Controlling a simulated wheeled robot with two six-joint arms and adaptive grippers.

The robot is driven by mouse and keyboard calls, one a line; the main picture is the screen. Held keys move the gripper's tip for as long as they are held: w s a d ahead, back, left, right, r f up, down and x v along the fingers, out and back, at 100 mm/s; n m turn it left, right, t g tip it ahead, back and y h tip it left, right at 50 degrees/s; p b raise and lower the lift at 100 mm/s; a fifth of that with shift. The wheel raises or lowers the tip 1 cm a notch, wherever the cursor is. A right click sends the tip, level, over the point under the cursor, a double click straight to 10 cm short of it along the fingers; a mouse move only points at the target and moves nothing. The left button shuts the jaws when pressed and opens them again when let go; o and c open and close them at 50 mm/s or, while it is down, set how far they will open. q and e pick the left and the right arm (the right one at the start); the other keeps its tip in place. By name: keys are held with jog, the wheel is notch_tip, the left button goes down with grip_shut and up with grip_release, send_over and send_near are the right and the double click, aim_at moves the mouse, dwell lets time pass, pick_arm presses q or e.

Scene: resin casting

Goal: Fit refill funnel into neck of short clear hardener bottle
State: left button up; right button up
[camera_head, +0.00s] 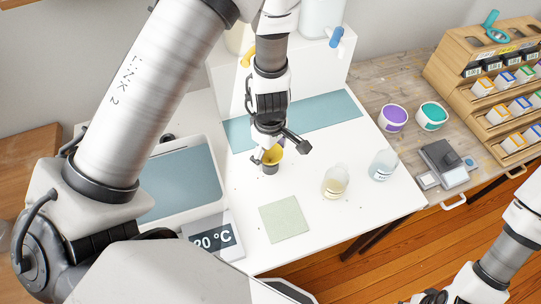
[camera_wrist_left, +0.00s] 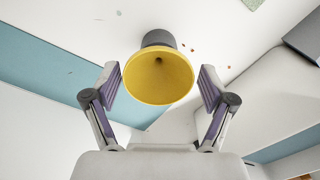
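The yellow funnel (camera_head: 273,154) stands in a dark grey holder (camera_head: 269,168) on the white worktop. In the left wrist view the funnel (camera_wrist_left: 158,77) shows its wide mouth, above the dark grey holder (camera_wrist_left: 159,39). My left gripper (camera_head: 279,150) is open, with its fingers on both sides of the funnel (camera_wrist_left: 160,90) and small gaps showing. A clear bottle (camera_head: 383,166) with a pale label stands to the right on the worktop. Another clear bottle (camera_head: 335,182) with yellowish contents stands nearer. My right gripper (camera_head: 432,297) is partly cut off at the bottom edge.
A pale green mat (camera_head: 284,219) lies in front of the funnel. A temperature display (camera_head: 214,238) stands front left. Purple (camera_head: 393,118) and teal (camera_head: 432,116) tubs, a small scale (camera_head: 444,164) and a wooden rack (camera_head: 485,70) stand right. Worktop between funnel and bottles is clear.

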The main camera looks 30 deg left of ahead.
aim_at(270, 159)
pick_arm(q)
jog(key=shift+w, duration=0.1)
jog(key=c, duration=0.7)
notch_tip(270, 159, up, 6)
jog(key=p, duration=0.5)
jog(key=shift+f+p, duration=0.1)
jog(key=shift+p, duration=0.3)
jog(key=shift+c, duration=0.2)
jog(key=shift+f, duration=0.1)
